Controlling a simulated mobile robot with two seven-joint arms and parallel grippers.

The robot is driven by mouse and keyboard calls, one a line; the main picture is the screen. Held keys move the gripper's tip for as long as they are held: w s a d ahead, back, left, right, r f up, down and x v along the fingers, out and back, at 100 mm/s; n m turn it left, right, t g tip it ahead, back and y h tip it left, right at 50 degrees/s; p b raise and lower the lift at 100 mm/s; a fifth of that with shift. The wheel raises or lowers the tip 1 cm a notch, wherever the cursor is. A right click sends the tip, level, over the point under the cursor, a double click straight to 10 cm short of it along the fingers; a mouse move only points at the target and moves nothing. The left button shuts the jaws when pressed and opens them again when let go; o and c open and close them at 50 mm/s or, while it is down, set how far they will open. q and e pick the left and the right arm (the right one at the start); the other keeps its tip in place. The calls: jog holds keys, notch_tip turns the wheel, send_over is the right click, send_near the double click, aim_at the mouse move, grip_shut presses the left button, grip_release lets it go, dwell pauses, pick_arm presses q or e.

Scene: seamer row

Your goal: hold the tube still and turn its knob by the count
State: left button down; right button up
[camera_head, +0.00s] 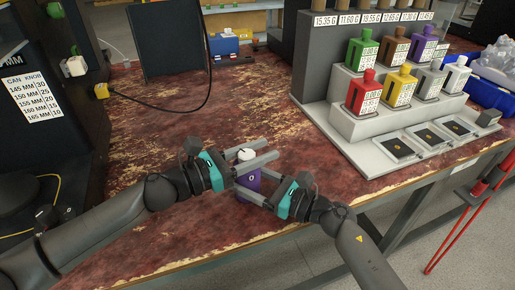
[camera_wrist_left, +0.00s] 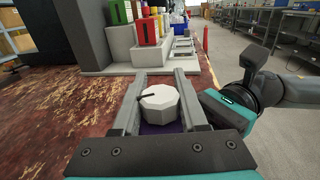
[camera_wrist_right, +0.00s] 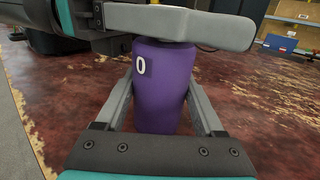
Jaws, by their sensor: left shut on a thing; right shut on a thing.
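The purple tube (camera_head: 244,183) stands upright near the table's front edge. A label reading "0" shows on it in the right wrist view (camera_wrist_right: 160,98). Its white faceted knob (camera_wrist_left: 160,104) is on top, with a dark mark pointing left in the left wrist view. My left gripper (camera_wrist_left: 160,77) is shut on the knob, one finger on each side. My right gripper (camera_wrist_right: 160,82) is shut on the tube's body, below the left gripper's finger. In the head view the fingers partly hide the tube.
A chart (camera_head: 32,98) headed CAN and KNOB hangs at the left. A grey stepped stand (camera_head: 345,125) with coloured bottles stands at the right, with several dark pads in front. A black cable (camera_head: 170,108) lies behind. The table (camera_head: 150,150) is bare left of the tube.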

jog(key=shift+s+a, duration=0.1)
pick_arm(q)
jog(key=shift+s+d+m+g+h, duration=0.1)
jog(key=shift+s+m+g+h, duration=0.2)
jog(key=shift+m+g, duration=0.7)
jog(key=shift+s+d+m+g+h, duration=0.1)
jog(key=shift+m+g+h, duration=0.4)
jog(key=shift+g, duration=0.9)
jog(key=shift+s+m+g+h, duration=0.2)
jog(key=shift+m+g, duration=0.7)
jog(key=shift+g, duration=0.3)
jog(key=shift+s, duration=0.1)
jog(key=shift+c, duration=2.2)
grip_release()
jog(key=a, duration=0.7)
jog(key=shift+a, duration=0.3)
jog(key=shift+s, duration=0.1)
pick_arm(e)
jog(key=o, duration=1.5)
